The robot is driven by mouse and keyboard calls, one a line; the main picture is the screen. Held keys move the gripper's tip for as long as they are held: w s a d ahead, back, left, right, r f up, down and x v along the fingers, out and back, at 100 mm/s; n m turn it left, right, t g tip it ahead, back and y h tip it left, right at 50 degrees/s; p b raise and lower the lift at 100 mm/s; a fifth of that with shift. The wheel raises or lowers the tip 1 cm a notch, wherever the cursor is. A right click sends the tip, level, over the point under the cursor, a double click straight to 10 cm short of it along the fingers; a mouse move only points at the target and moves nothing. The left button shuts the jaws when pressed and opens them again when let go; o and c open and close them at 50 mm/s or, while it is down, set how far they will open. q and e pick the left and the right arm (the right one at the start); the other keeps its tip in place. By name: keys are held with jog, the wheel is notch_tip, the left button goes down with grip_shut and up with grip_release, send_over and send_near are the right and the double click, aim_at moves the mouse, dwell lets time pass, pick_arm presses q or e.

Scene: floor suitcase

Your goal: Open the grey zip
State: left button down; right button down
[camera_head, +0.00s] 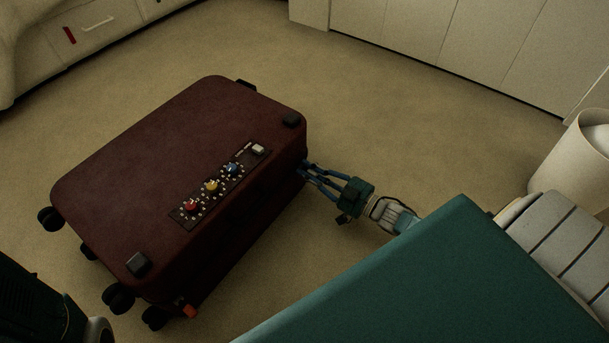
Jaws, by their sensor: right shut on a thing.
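A dark red suitcase (170,140) lies flat on the carpet, its wheels toward the lower left. My right gripper (306,170) reaches in from the right with its blue fingers against the suitcase's right side wall, below the top edge. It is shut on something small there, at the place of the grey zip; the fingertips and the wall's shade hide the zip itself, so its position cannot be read. A dark panel on the lid carries a red knob (191,205), a yellow knob (211,186), a blue knob (233,168) and a pale grey block (258,150). My left gripper is not in view.
Beige carpet (390,110) is free behind and to the right of the suitcase. White cabinets (450,40) line the back. A pale bin (575,160) stands at the right. An orange piece (189,311) shows at the suitcase's lower corner.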

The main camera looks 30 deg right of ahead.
aim_at(306, 157)
jog(key=d, duration=0.1)
jog(key=w+d+b, duration=0.1)
jog(key=d, duration=0.1)
jog(key=shift+w+d+f, duration=0.1)
jog(key=shift+w+d, duration=0.1)
jog(key=shift+d, duration=0.1)
jog(key=c, duration=1.7)
grip_release()
jog(key=shift+d, duration=0.15)
jog(key=shift+s, duration=0.2)
jog(key=v, duration=1.1)
jog(key=shift+s+d, duration=0.1)
jog(key=shift+s, duration=0.2)
